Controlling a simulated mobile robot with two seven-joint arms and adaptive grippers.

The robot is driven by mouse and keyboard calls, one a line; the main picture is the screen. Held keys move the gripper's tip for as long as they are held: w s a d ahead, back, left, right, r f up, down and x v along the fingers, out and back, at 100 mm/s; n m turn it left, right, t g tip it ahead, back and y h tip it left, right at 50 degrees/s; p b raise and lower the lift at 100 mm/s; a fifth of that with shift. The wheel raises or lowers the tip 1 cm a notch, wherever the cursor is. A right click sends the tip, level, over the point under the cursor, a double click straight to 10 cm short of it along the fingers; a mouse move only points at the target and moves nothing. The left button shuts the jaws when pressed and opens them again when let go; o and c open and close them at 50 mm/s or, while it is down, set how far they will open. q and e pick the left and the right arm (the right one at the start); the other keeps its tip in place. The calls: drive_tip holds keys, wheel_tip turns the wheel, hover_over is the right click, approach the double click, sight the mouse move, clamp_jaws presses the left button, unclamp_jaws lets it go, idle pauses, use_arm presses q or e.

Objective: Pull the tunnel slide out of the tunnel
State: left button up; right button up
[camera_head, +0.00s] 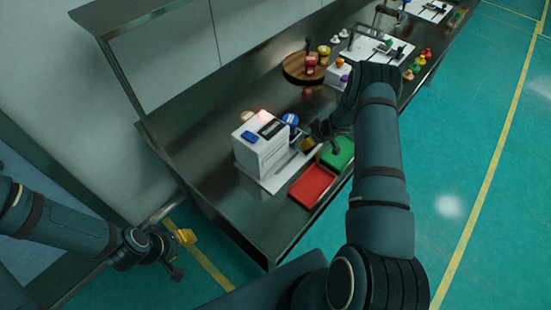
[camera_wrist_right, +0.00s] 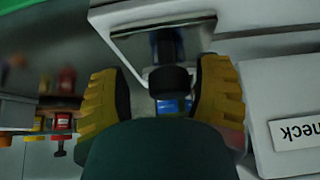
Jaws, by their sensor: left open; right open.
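A white machine box (camera_head: 262,148) with a dark panel and a blue part on top stands on the metal counter; I take it to hold the tunnel. In the right wrist view, a pale housing with a shiny metal edge (camera_wrist_right: 160,42) has a dark knob (camera_wrist_right: 171,80) sticking out, which looks like the slide's handle. My right gripper (camera_wrist_right: 165,98) is open, its yellow fingers on either side of the knob; contact cannot be told. In the head view my right gripper (camera_head: 312,140) is beside the machine's right side, partly hidden. My left gripper (camera_head: 180,254) is open and empty, left of the counter.
A red tray (camera_head: 312,186) and a green tray (camera_head: 338,153) lie in front of the machine. A round wooden board (camera_head: 305,67) with small items stands farther back. The counter (camera_head: 238,212) is bare at its near left. A label plate (camera_wrist_right: 298,131) shows at right.

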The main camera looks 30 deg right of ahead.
drive_tip(key=o, duration=0.6)
drive_tip(key=shift+p+v, duration=0.3)
drive_tip(key=shift+v, duration=0.8)
drive_tip(key=v, duration=0.6)
drive_tip(key=shift+s+d+r, duration=0.1)
drive_tip(key=shift+s+r, duration=0.05)
drive_tip(key=shift+r, duration=0.25)
